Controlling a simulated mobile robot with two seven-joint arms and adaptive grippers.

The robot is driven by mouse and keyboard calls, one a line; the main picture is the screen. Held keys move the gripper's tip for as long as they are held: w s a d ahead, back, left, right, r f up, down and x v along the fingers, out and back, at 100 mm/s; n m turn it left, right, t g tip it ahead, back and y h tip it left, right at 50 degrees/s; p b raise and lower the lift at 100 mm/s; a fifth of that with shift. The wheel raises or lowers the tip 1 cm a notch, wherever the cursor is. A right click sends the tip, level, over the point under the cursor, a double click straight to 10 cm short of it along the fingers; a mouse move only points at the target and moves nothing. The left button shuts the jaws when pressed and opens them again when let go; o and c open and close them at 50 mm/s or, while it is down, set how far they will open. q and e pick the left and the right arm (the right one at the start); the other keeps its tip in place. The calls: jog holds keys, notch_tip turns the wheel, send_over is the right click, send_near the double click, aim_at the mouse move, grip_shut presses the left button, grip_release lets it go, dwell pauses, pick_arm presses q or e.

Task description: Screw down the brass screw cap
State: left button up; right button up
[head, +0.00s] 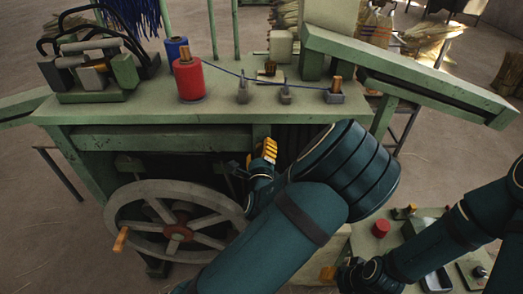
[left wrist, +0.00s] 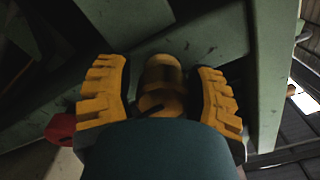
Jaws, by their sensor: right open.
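In the left wrist view a brass-coloured round part, which looks like the screw cap (left wrist: 160,103), lies between my left gripper's two ridged yellow fingers. A paler cylinder (left wrist: 162,72) of similar colour sits just beyond it. My left gripper (left wrist: 162,92) is open around the cap, with a dark gap showing on the left; contact on the right side is unclear. In the head view my left gripper (head: 265,153) is below the bench's front edge, and the cap is hidden there. My right gripper (head: 340,274) is open at the lower right, away from the cap.
The green bench (head: 225,108) carries red (head: 188,79) and blue spools and a line of small posts. A spoked wheel (head: 150,216) with a red hub stands left of my left gripper. A side table (head: 392,240) with a red pot and trays is at lower right.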

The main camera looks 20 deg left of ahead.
pick_arm(q)
jog(key=shift+o, duration=0.8)
jog(key=shift+r, duration=0.1)
jog(key=v, duration=0.7)
jog(key=shift+s, duration=0.25)
